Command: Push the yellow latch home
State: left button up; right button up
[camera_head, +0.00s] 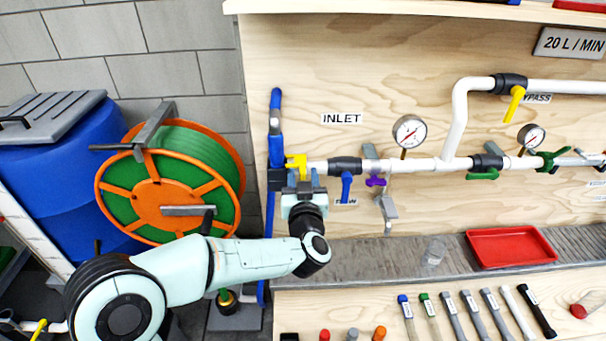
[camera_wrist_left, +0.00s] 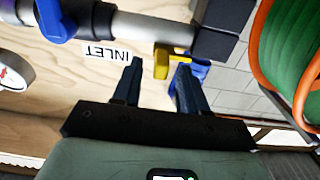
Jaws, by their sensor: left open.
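The yellow latch (camera_head: 296,162) sits at the left end of the white inlet pipe, beside a dark coupling and a blue hose. My left gripper (camera_head: 304,182) is just below it in the head view, with its fingers pointing up at it. In the left wrist view the yellow latch (camera_wrist_left: 162,62) shows beyond and between the two dark fingertips of the open left gripper (camera_wrist_left: 157,78). The jaws look empty. I cannot tell whether a fingertip touches the latch. My right gripper is not in view.
A blue-handled valve (camera_head: 346,184) is on the pipe just right of the gripper. A green hose reel (camera_head: 226,160) and a blue barrel (camera_head: 50,195) stand left. A red tray (camera_head: 510,247) and a clear cup (camera_head: 434,251) are on the grey ledge.

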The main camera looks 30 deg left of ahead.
pick_arm(q)
jog(key=shift+w+a, duration=0.15)
jog(key=shift+w, duration=0.1)
grip_shut()
